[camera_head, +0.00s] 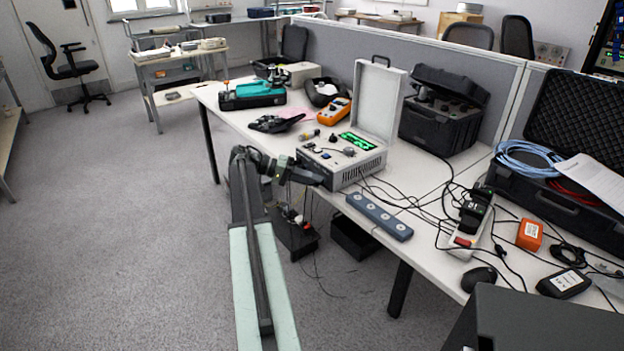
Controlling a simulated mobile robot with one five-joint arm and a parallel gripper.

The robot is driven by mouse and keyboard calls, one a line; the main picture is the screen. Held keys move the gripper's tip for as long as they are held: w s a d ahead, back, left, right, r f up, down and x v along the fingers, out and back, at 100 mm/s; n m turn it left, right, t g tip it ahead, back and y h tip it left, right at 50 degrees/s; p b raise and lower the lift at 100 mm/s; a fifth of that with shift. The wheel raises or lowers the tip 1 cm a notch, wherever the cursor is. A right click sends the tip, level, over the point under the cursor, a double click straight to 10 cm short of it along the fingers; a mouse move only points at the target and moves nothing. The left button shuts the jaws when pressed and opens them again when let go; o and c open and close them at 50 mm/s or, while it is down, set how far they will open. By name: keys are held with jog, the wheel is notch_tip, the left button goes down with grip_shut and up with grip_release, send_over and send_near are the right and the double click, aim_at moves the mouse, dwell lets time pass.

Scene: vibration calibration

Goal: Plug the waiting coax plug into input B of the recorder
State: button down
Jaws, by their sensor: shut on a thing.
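The recorder (362,167) is a light grey box with a lit green display and a raised lid (376,100). It stands near the front edge of the white table. Its top panel carries small connectors and knobs, too small to read, so I cannot tell which is input B. My gripper (314,177) is at the recorder's front left corner, by the table edge. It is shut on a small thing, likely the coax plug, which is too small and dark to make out. I cannot tell whether it touches the recorder.
A grey-blue strip (380,216) with several round spots lies in front of the recorder. Loose black cables run to its right, near a power strip (470,232). An orange meter (334,111) and a black case (440,120) stand behind. Dark bins (354,238) are below the table.

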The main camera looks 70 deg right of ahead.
jog(key=shift+f, duration=0.15)
jog(key=c, duration=1.3)
grip_release()
jog(key=shift+o, duration=0.2)
jog(key=shift+w, duration=0.15)
jog(key=shift+p+v, duration=0.9)
jog(key=shift+v, duration=1.55)
jog(key=p+v, duration=0.2)
jog(key=v, duration=0.5)
jog(key=shift+w+r+p, duration=0.25)
jog(key=shift+r+p, duration=0.05)
jog(key=shift+r, duration=0.05)
